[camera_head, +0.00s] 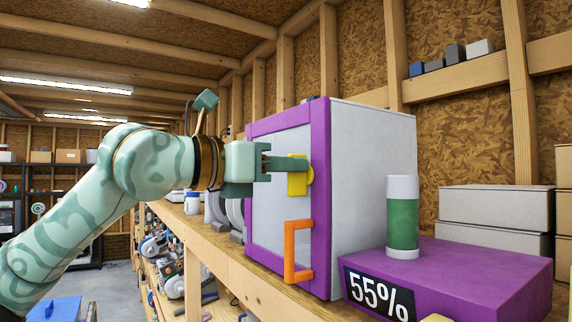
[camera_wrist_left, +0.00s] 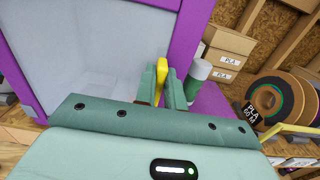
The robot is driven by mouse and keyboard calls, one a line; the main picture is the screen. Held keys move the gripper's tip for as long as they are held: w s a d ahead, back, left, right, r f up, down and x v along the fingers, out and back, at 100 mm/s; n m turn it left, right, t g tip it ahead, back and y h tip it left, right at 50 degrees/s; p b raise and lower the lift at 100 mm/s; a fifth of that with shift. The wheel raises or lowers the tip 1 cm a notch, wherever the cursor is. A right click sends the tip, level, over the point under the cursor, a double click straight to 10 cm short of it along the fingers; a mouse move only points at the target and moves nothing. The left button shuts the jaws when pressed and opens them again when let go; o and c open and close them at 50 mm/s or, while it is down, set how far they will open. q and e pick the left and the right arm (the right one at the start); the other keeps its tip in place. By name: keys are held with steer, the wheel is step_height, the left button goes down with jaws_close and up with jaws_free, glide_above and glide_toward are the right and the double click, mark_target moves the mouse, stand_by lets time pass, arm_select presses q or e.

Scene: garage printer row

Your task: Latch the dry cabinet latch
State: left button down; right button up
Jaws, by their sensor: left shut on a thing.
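The dry cabinet (camera_head: 372,165) is a grey-white box with a purple-framed front and an orange handle (camera_head: 289,252) low on its front edge. Its yellow latch (camera_head: 298,183) sits on the purple frame above the handle. My left gripper (camera_head: 290,164) reaches in from the left and is shut on the latch. In the left wrist view the latch (camera_wrist_left: 161,76) stands between the two green fingers (camera_wrist_left: 163,88), and the purple frame and pale door panel (camera_wrist_left: 95,50) fill the upper left. The fingers hide part of the latch. My right gripper is not in view.
A purple block (camera_head: 480,275) reading 55% stands right of the cabinet, with a green and white cylinder (camera_head: 403,222) on it. Pale boxes (camera_head: 495,205) are stacked behind. Spools (camera_wrist_left: 275,100) show in the left wrist view. The wooden shelf edge (camera_head: 235,275) runs below the cabinet.

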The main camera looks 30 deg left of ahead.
arm_select(q)
steer(key=m, duration=0.2)
steer(key=m+b, duration=0.1)
steer(key=m, duration=0.1)
steer(key=shift+s+d, duration=0.15)
steer(key=shift+d, duration=0.1)
steer(key=m, duration=0.5)
steer(key=shift+s+d+f, duration=0.15)
steer(key=shift+d+f, duration=0.05)
steer(key=shift+d, duration=0.05)
steer(key=m, duration=0.5)
steer(key=shift+s+d+f, duration=0.1)
steer(key=shift+d+f, duration=0.05)
steer(key=shift+f, duration=0.1)
steer(key=shift+f+m, duration=0.15)
steer(key=shift+m, duration=0.8)
steer(key=shift+f+m, duration=0.15)
steer(key=shift+m, duration=0.8)
steer(key=c, duration=1.5)
jaws_free()
